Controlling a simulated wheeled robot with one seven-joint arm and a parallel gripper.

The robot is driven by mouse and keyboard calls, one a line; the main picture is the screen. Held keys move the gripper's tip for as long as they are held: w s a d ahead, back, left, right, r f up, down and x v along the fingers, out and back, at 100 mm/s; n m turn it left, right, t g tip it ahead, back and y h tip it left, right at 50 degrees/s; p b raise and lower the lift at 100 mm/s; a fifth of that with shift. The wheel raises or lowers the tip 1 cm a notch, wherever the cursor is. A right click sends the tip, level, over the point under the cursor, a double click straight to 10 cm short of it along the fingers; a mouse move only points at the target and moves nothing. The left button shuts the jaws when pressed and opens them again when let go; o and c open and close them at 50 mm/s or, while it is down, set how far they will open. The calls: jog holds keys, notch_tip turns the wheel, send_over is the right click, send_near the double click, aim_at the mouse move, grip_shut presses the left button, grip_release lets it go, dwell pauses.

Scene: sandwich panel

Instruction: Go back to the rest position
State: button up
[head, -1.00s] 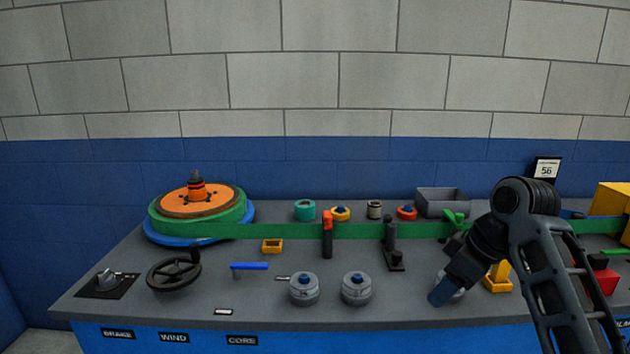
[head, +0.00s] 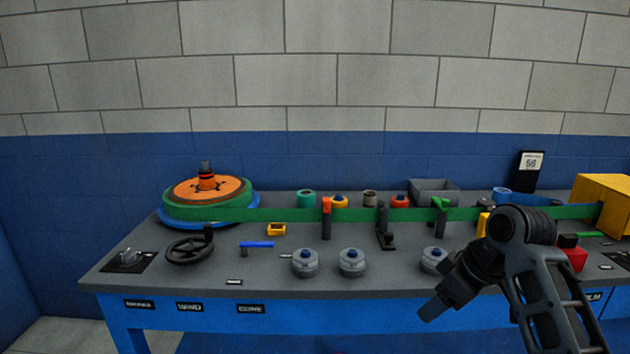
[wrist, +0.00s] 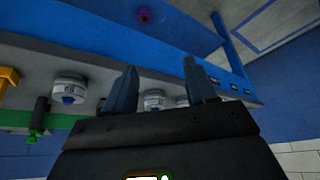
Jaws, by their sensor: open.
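My gripper (head: 430,309) is at the right in the head view, pointing down and left in front of the bench's front edge. In the wrist view its two fingers (wrist: 164,90) stand apart with nothing held between them. The bench (head: 200,275) has a grey top and a blue front. The nearest thing to my gripper in the head view is a grey round knob with a blue centre (head: 433,260), behind and above the fingertips in the picture. I see no marker for the rest position.
Two more grey knobs (head: 305,263) (head: 352,262) stand along the front. A green strip (head: 290,215) runs from the orange-topped reel (head: 207,190) to a yellow box (head: 603,200). A black handwheel (head: 190,250) is at left. Floor shows at lower left.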

jog(key=s+a+f+m+t, duration=0.2)
jog(key=s+a+f, duration=0.1)
jog(key=s+f, duration=0.3)
jog(key=s+a+f+m+t, duration=0.1)
jog(key=s+a+f+m, duration=0.2)
jog(key=f, duration=0.4)
jog(key=s+f+m+t+h, duration=0.1)
jog(key=s+f+m+t, duration=0.2)
jog(key=s, duration=1.1)
jog(key=s+d+r+t+h, duration=0.1)
jog(key=s+r, duration=0.4)
jog(key=s, duration=0.3)
jog(key=s+d+r+t, duration=0.2)
jog(key=s+r, duration=0.3)
jog(key=s, duration=0.4)
jog(key=s+d+r+t+h, duration=0.1)
jog(key=s+d+r+t, duration=0.1)
jog(key=s+r, duration=0.4)
jog(key=s, duration=0.3)
jog(key=shift+h, duration=0.3)
